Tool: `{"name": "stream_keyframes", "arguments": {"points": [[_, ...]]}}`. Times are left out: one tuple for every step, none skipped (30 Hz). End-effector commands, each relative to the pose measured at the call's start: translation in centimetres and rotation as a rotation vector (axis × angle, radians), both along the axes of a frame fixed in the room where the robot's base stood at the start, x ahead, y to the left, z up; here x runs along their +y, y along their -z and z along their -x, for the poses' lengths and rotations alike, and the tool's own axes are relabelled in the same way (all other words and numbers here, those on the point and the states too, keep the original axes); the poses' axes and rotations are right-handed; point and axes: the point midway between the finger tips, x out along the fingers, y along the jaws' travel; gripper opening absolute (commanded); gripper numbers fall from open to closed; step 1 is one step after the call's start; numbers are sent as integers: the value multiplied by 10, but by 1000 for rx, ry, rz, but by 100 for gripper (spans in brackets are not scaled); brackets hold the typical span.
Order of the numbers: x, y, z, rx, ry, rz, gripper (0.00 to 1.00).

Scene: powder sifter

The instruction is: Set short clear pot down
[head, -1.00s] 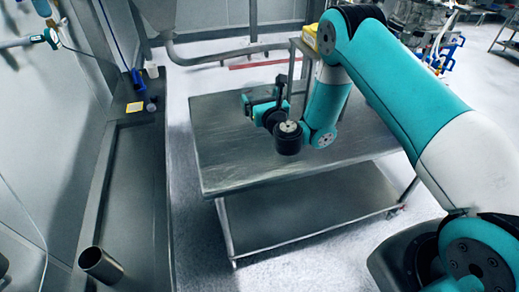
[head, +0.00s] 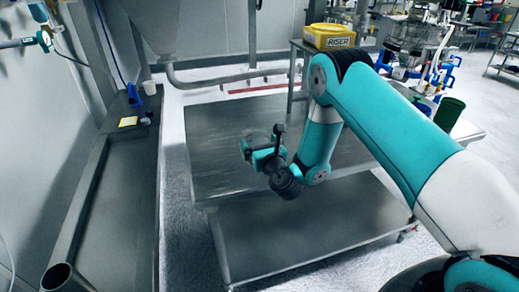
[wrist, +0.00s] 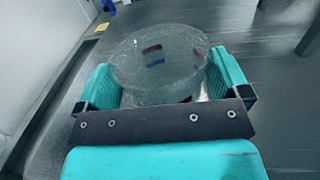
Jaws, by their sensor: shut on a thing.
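The short clear pot (wrist: 160,62) is see-through and round, with small red and blue marks showing on or through it. In the wrist view it sits between the two teal fingers of my gripper (wrist: 160,85), which is shut on it. In the head view my gripper (head: 262,150) is over the left part of the steel table (head: 215,165). The pot is too faint there to make out clearly. I cannot tell whether its base touches the tabletop.
The tabletop around my gripper looks clear. A lower shelf (head: 310,235) lies beneath. A yellow RISER box (head: 335,36) stands on a stand behind. A green container (head: 449,113) is at right. A trough with a metal cup (head: 62,278) runs along the left.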

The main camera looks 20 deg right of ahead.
Motion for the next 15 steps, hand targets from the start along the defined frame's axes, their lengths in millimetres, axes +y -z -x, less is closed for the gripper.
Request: {"name": "stream_keyframes", "arguments": {"points": [[0, 1, 0, -1, 0, 0, 66], [0, 1, 0, -1, 0, 0, 66], [0, 0, 0, -1, 0, 0, 66], [0, 0, 0, -1, 0, 0, 66], [0, 0, 0, -1, 0, 0, 66], [0, 0, 0, -1, 0, 0, 66], [0, 0, 0, -1, 0, 0, 66], [0, 1, 0, -1, 0, 0, 66], [0, 2, 0, -1, 0, 0, 66], [0, 3, 0, -1, 0, 0, 66], [0, 4, 0, -1, 0, 0, 66], [0, 4, 0, -1, 0, 0, 96], [0, 3, 0, -1, 0, 0, 100], [0, 3, 0, -1, 0, 0, 100], [0, 3, 0, -1, 0, 0, 100]]}}
